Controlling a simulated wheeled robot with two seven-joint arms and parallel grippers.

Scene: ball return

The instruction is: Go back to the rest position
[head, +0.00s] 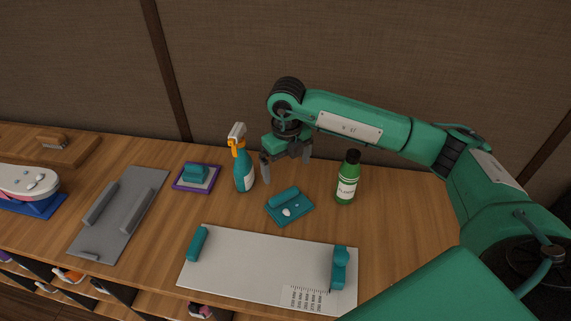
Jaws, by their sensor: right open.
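My right gripper (286,167) is open and empty, pointing down above the back of the wooden table (400,210). Its green arm comes in from the right. Below and just in front of it lies a teal tray with a raised block (290,207) and a small white ball (287,212). The gripper looks apart from the tray. A teal spray bottle (243,168) with an orange and white head stands upright just left of the gripper. My left gripper is not in view.
A green bottle with a black cap (348,178) stands right of the gripper. A white board with teal end pieces (265,264) lies at the front. A purple-edged pad (196,177), a grey tray (120,212) and a blue-based shoe-like item (30,190) lie left. A wall stands behind.

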